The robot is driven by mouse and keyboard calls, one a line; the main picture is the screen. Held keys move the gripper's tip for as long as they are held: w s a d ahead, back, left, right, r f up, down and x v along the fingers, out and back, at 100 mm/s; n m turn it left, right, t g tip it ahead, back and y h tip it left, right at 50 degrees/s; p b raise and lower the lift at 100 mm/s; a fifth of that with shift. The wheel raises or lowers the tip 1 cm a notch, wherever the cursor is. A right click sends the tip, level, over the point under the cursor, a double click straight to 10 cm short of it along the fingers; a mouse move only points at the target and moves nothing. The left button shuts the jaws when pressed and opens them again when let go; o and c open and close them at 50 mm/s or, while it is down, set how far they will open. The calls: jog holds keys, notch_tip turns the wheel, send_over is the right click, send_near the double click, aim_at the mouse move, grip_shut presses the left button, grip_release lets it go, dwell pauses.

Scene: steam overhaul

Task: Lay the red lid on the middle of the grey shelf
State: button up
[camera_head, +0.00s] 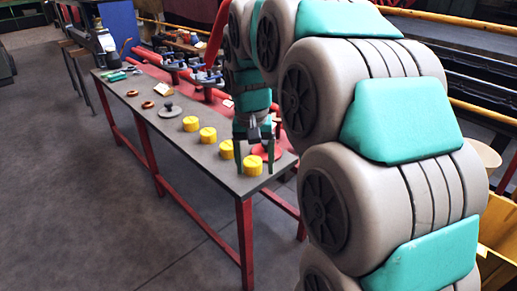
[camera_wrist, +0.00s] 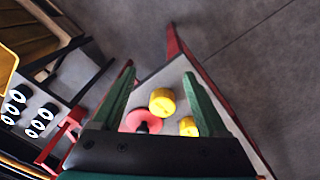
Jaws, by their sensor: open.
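The red lid (camera_head: 262,149) lies near the close end of a long grey-topped bench, partly hidden by my gripper in the head view. In the wrist view the red lid (camera_wrist: 134,117) is a round disc with a dark knob, beside the left finger. My gripper (camera_head: 256,170) points down over this end of the bench, open. In the wrist view nothing is held between its green fingertips (camera_wrist: 157,72). I cannot tell for sure which surface is the grey shelf; a grey surface with black-and-white round parts (camera_wrist: 62,88) shows at the left of the wrist view.
Yellow cylinders (camera_head: 208,134) stand in a row along the grey bench top (camera_head: 190,158), one close to the lid (camera_wrist: 162,102). A dark knobbed disc (camera_head: 170,110), rings and blue-handled red fittings (camera_head: 208,78) lie farther back. The floor left of the bench is clear.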

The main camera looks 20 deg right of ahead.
aim_at(265, 144)
jog(key=w+d+m, duration=0.1)
jog(key=w+d, duration=0.2)
jog(key=w, duration=0.1)
jog(key=w+d+m, duration=0.1)
jog(key=w+d, duration=0.2)
jog(key=w, duration=0.2)
jog(key=w+d+r+m, duration=0.1)
jog(key=w+d+m, duration=0.1)
jog(key=w, duration=0.3)
jog(key=shift+d+t+h, duration=0.3)
jog(key=shift+d+t, duration=0.1)
jog(key=shift+d, duration=0.25)
jog(key=shift+w+d+f, duration=0.15)
jog(key=shift+d+f, duration=0.05)
jog(key=shift+f, duration=1.05)
jog(key=shift+w+d+f, duration=0.2)
jog(key=shift+d+f, duration=0.05)
jog(key=shift+f, duration=0.95)
jog(key=shift+w+d+f, duration=0.15)
jog(key=shift+d+f, duration=0.05)
jog(key=shift+f, duration=1.05)
grip_shut()
